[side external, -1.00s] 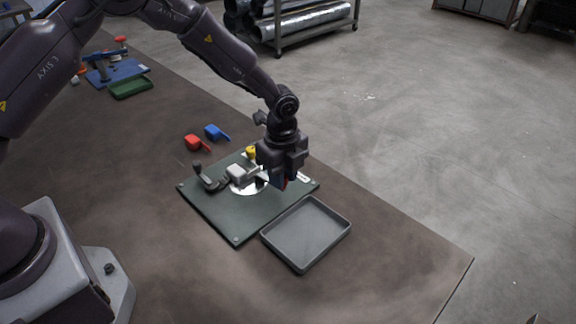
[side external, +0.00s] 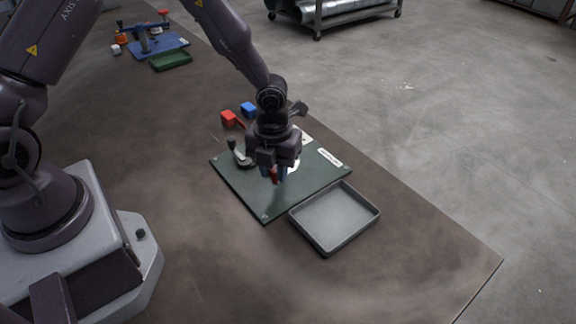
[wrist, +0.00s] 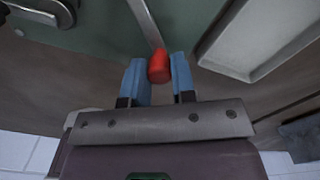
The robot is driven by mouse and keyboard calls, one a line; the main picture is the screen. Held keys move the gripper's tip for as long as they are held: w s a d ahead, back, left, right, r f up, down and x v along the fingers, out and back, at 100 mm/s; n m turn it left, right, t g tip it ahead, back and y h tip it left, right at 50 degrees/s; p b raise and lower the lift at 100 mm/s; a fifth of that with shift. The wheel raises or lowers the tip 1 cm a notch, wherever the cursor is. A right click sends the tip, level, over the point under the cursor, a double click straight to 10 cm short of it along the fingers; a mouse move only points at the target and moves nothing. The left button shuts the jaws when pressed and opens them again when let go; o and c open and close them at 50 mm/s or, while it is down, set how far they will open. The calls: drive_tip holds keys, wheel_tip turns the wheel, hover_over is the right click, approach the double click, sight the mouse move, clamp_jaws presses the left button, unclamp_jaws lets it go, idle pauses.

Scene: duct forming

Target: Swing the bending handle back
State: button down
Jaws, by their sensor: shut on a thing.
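The bending handle's red knob (wrist: 158,66) stands between my gripper's two blue fingertips (wrist: 158,75) in the wrist view, and the jaws are shut on it. A pale metal bar (wrist: 145,22) runs from near the knob up the picture. In the side view my gripper (side external: 275,174) points down over the dark green base plate (side external: 262,203), near its middle, with a bit of red showing at the fingertips. My gripper hides most of the bender's centre. A lever with a black knob (side external: 232,145) stands at the plate's left.
An empty grey tray (side external: 355,226) lies just right of the plate. A red piece (side external: 230,118) and a blue piece (side external: 249,110) lie behind it. A blue fixture (side external: 160,46) and a green tray (side external: 170,61) stand far back left. The tabletop in front is clear.

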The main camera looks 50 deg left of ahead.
drive_tip(key=shift+s+a+m, duration=0.45)
drive_tip(key=shift+a+m, duration=0.2)
drive_tip(key=shift+m, duration=0.2)
drive_tip(key=shift+s+a+m, duration=0.4)
drive_tip(key=shift+a+m, duration=0.25)
drive_tip(key=shift+m, duration=0.2)
drive_tip(key=c, duration=0.9)
unclamp_jaws()
drive_tip(key=shift+s, duration=0.1)
wheel_tip(320, 180, up, 13)
